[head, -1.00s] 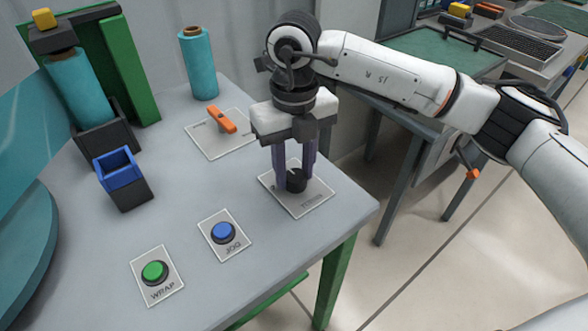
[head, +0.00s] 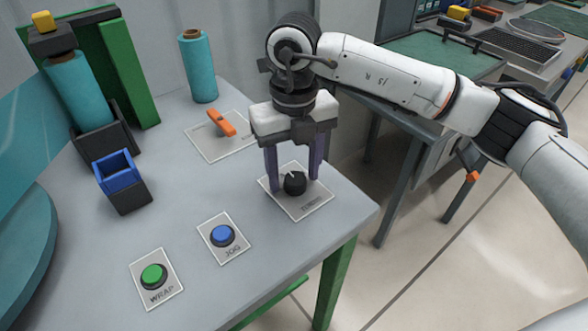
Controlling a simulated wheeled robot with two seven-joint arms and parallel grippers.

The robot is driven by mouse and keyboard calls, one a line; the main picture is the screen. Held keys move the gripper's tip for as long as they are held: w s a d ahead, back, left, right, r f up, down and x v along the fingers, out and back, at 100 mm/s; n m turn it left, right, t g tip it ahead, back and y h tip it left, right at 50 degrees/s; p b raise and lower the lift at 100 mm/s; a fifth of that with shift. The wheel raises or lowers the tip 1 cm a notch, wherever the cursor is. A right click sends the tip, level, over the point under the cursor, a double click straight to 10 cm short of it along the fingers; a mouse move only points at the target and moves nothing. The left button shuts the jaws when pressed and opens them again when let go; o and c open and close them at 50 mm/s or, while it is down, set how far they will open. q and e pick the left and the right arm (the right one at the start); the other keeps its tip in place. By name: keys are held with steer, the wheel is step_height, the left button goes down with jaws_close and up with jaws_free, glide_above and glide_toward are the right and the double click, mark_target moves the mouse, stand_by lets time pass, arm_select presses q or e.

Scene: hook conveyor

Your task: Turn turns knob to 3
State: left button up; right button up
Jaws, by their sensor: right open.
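The turns knob (head: 294,183) is a small black dial with a light pointer line, on a white label plate (head: 306,207) near the table's right corner. The pointer leans up and to the left in the picture; the numbers are too small to read. My right gripper (head: 295,180) points down over the plate with its two purple fingers spread, one to each side of the knob. The fingers appear apart from the knob and hold nothing. My left gripper is not in view.
A blue JOG button (head: 223,236) and a green WRAP button (head: 154,276) stand on the grey table (head: 190,205). An orange lever (head: 221,122) sits on a plate behind. A teal roll (head: 198,66) stands at the back, and a blue-lined black bin (head: 124,185) at left.

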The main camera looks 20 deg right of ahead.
mark_target(294, 176)
step_height(294, 176, up, 10)
steer(key=shift+r, duration=0.2)
stand_by(0.3)
